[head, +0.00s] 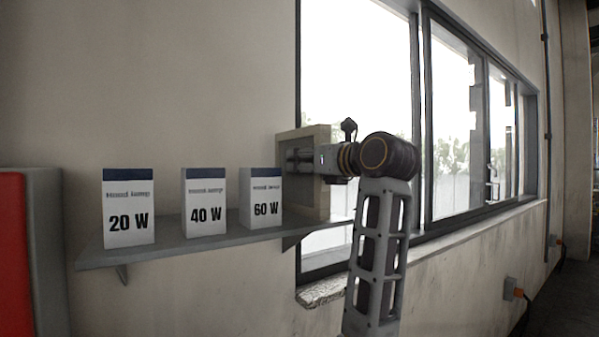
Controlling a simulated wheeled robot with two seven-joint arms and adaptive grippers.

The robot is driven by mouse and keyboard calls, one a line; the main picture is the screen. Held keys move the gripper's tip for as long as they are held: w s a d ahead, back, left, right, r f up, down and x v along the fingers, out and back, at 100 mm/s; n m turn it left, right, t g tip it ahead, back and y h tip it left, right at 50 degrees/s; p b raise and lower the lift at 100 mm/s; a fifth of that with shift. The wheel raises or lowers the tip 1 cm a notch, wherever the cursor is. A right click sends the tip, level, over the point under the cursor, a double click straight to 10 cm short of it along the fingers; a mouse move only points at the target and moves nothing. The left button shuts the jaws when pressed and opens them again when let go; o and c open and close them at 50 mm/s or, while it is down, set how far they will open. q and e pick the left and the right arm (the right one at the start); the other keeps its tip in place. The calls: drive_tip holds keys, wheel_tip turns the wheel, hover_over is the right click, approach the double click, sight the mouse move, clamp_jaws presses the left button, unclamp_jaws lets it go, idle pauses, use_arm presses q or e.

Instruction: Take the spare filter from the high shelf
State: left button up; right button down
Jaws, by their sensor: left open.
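The spare filter (303,196), a square panel with a tan frame and a dark grey face, stands upright at the right end of the wall shelf (185,246). My left gripper (290,159) is open and in front of the filter's upper face, pointing left, and covers part of it. I cannot tell whether the fingers touch the filter. My left forearm hides part of the shelf's right end. My right gripper is not in view.
Three white boxes stand on the shelf left of the filter: 20 W (129,215), 40 W (205,210) and 60 W (261,205). The 60 W box is close to the filter. A window (448,130) lies behind, and a red-fronted cabinet (14,255) is at far left.

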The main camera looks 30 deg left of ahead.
use_arm(q)
drive_tip(key=shift+c, duration=0.2)
clamp_jaws()
drive_tip(key=shift+r, duration=0.15)
